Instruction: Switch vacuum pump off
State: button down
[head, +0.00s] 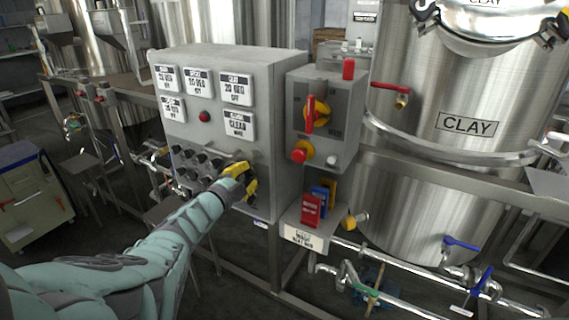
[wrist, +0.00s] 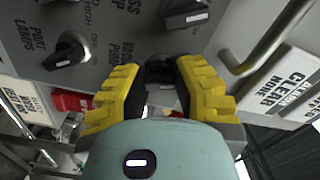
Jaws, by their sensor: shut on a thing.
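The grey control panel (head: 218,130) stands in front of me in the head view, with rows of black knobs on its lower part. My gripper (head: 241,182) with yellow fingers is at the right end of these knobs. In the wrist view my gripper (wrist: 157,82) is shut on a black knob (wrist: 158,70) beside the label reading VACUUM PUMP (wrist: 120,42). The fingers sit on both sides of the knob and hide most of it. I cannot tell which way its pointer faces.
A metal handle (wrist: 265,40) juts out near the fingers. A switch box (head: 326,118) with red and yellow handles and a steel CLAY tank (head: 440,190) stand right.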

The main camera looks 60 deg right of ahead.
jog(key=c, duration=1)
grip_release()
jog(key=a, duration=0.3)
jog(key=shift+s+a, duration=0.2)
jog(key=shift+a, duration=0.05)
send_near(245, 178)
jog(key=shift+a+r, duration=0.1)
jog(key=shift+a, duration=0.55)
